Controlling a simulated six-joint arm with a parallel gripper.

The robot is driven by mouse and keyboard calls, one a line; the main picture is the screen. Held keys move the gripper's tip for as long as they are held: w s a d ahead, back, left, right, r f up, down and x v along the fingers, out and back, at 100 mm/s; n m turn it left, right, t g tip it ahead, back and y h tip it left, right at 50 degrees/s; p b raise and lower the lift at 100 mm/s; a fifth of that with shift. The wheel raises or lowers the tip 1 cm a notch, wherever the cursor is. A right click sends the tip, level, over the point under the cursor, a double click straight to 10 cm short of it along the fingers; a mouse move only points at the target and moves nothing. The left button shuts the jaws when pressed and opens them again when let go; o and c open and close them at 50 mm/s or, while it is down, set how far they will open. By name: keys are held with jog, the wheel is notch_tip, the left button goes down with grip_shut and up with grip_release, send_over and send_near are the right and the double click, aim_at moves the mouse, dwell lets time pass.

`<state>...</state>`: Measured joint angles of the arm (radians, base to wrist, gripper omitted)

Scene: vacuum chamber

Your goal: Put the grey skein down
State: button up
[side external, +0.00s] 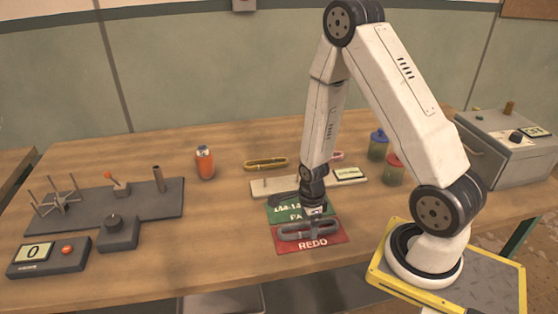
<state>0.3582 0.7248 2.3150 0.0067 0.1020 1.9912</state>
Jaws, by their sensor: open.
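The grey skein (291,237) is a long flattened loop. It lies on the red mat (316,246), whose lettering reads roughly "REDD", along the edge nearest the green mat (283,211). My gripper (312,229) points down over the middle of the skein, with its jaws open around or just above it. The small view does not show whether the fingers touch the skein. My arm and gripper hide part of the green mat and its lettering.
Behind are a pale board (272,188), a yellow skein (266,164) and a small display (349,174). A blue-lidded jar (378,146) and red jar (393,170) stand right. An orange bottle (205,163) and grey winder plate (150,202) are left. Table between winder and mats is clear.

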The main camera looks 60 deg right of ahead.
aim_at(303, 231)
notch_tip(303, 231, up, 11)
dwell(0.9)
jog(key=shift+r, duration=0.1)
dwell(0.5)
jog(key=a+r+n+t, duration=0.1)
jog(key=a+r+n, duration=0.2)
jog(key=n, duration=1)
jog(key=a+r+n+t, duration=0.1)
jog(key=a+r+n, duration=0.2)
jog(key=a+n, duration=0.4)
jog(key=n, duration=0.7)
jog(key=shift+w+a+t, duration=0.15)
jog(key=shift+w+t, duration=0.15)
jog(key=shift+f, duration=0.1)
